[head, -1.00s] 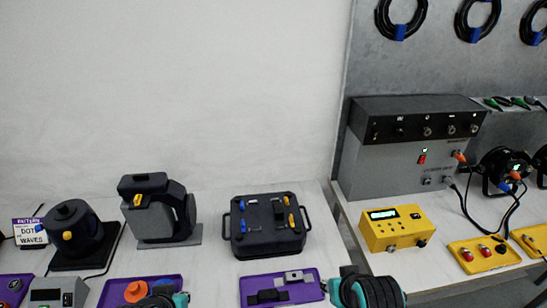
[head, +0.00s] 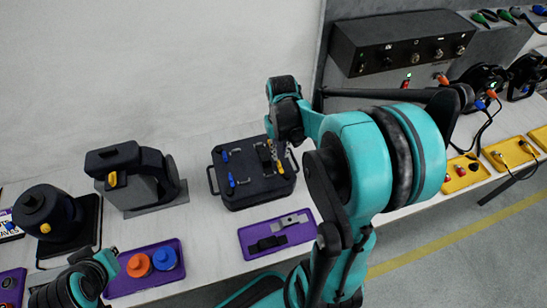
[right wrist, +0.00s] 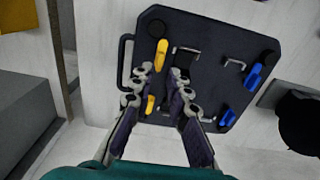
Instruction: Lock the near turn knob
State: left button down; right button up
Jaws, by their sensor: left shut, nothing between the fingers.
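A dark case (head: 240,192) with side handles stands on the white table. Its top carries two yellow knobs and two blue ones. The nearer yellow knob (head: 279,168) is on the right half; it also shows in the right wrist view (right wrist: 161,52). The other yellow knob (right wrist: 150,104) is partly behind a finger. My right gripper (head: 274,148) is over the case, fingers apart and empty. In the right wrist view its fingertips (right wrist: 161,72) flank the lower end of the nearer yellow knob; contact is unclear. My left gripper (head: 108,262) is shut and empty at lower left.
Blue knobs (right wrist: 254,76) sit on the case's other half, and a dark latch (right wrist: 187,60) is beside the fingers. A purple tray (head: 255,234) lies in front. A dark device (head: 128,170) stands left. My right arm hides the table at right.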

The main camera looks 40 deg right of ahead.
aim_at(279, 162)
notch_tip(279, 162, down, 4)
jog(key=shift+w+f+b, duration=0.15)
jog(key=shift+f+b, duration=0.05)
jog(key=shift+b, duration=0.45)
jog(key=shift+f, duration=0.4)
jog(key=shift+c, duration=0.3)
grip_shut()
